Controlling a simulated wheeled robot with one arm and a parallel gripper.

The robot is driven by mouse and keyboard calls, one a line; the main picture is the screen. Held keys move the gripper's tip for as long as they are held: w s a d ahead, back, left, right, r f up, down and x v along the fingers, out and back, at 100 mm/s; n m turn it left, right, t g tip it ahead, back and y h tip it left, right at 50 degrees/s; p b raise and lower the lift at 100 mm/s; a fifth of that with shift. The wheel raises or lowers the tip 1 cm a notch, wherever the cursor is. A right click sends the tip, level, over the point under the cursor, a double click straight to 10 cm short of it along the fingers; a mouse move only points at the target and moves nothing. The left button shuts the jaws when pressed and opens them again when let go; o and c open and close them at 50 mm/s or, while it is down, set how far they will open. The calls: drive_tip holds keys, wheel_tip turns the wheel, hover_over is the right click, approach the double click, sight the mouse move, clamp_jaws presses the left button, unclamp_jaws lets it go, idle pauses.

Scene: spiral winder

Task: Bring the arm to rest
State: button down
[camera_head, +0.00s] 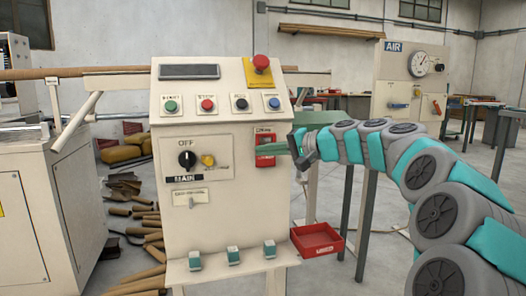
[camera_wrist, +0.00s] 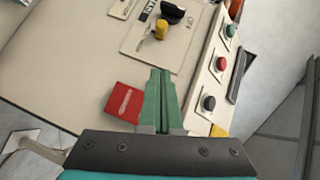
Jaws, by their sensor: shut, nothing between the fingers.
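My arm (camera_head: 437,207), grey with teal bands, reaches in from the right toward the cream control cabinet (camera_head: 225,215). My gripper (camera_head: 268,151) is at the cabinet's right front, in front of a red plate or box (camera_head: 265,138). In the wrist view my gripper's green fingers (camera_wrist: 160,72) lie together, shut with nothing between them. The red plate (camera_wrist: 123,102) is just left of the fingers there. I cannot tell whether the fingers touch the cabinet.
The cabinet carries a black main knob (camera_head: 187,159), a yellow item (camera_head: 208,160), several push buttons and a red emergency stop (camera_head: 261,63). A red tray (camera_head: 317,240) sits low at its right. An air panel (camera_head: 408,85) stands behind; rolls lie on the floor left.

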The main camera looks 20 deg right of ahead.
drive_tip(key=s+a+f+n+g+h+p, duration=0.2)
drive_tip(key=s+a+f+g, duration=0.3)
drive_tip(key=s+a, duration=0.4)
drive_tip(key=s+a+f+n+g+h+p, duration=0.1)
drive_tip(key=s+a+f+n+g+p, duration=0.2)
drive_tip(key=s+a+f, duration=0.6)
drive_tip(key=s+d+f+g+h+p, duration=0.1)
drive_tip(key=s+d+f+h, duration=0.1)
drive_tip(key=s, duration=0.7)
drive_tip(key=s+d+f+n+g+h+p, duration=0.1)
drive_tip(key=s+d+f, duration=0.4)
drive_tip(key=s, duration=0.5)
drive_tip(key=s+d+f+g+h+p, duration=0.2)
drive_tip(key=s+d+f+g+h, duration=0.1)
drive_tip(key=s, duration=0.7)
drive_tip(key=shift+s+d+f+n+h, duration=0.2)
drive_tip(key=shift+d+n+h, duration=0.2)
drive_tip(key=shift+d+h, duration=0.65)
drive_tip(key=shift+y, duration=0.25)
